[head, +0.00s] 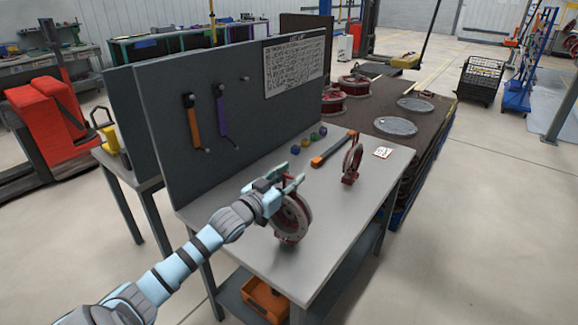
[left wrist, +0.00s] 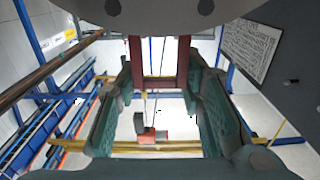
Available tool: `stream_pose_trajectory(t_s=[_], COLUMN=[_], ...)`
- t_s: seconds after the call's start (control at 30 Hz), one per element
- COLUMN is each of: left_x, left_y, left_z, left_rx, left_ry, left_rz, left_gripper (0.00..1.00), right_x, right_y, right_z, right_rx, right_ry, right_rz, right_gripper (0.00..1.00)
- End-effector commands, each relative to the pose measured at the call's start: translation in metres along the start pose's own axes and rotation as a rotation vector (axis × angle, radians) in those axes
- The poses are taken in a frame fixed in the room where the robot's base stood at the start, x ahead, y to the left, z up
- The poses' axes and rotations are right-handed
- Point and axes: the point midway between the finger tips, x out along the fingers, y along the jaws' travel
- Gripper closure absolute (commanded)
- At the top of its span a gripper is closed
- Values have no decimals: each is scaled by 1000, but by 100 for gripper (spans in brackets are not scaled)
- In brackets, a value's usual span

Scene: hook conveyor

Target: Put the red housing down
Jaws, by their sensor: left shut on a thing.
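A red housing (head: 292,222), round with a grey face, is upright at the near side of the grey workbench (head: 335,215). My left gripper (head: 292,186) is at its top, shut on it. I cannot tell whether its lower edge touches the bench top. A second red housing (head: 353,160) stands upright farther back on the bench, apart from the gripper. My right gripper is not in view.
The bench's front right area is bare. Behind stands a dark platform (head: 385,105) with red wheel-shaped parts (head: 354,85).

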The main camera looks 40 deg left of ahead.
Motion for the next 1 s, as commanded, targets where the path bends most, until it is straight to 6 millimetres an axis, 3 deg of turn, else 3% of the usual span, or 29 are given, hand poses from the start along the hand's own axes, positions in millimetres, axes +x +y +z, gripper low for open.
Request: stream_pose_trajectory(t_s=[0.13,0.37,0.4,0.5,0.83,1.0], left_x=[0,0,0,0,0,-3], left_y=[1,1,0,0,0,-3], left_z=[25,28,31,31,30,24], left_rx=[-1,1,-1,-1,-1,-2], left_ry=[6,5,-4,-3,-2,1], left_rz=[2,2,-1,-1,-1,-9], left_gripper=[100,100,62,46,45,45], right_x=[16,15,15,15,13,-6], right_y=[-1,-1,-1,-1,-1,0], right_z=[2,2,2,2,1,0], right_rx=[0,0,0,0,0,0], right_ry=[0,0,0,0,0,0], right_rz=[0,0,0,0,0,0], right_gripper=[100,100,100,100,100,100])
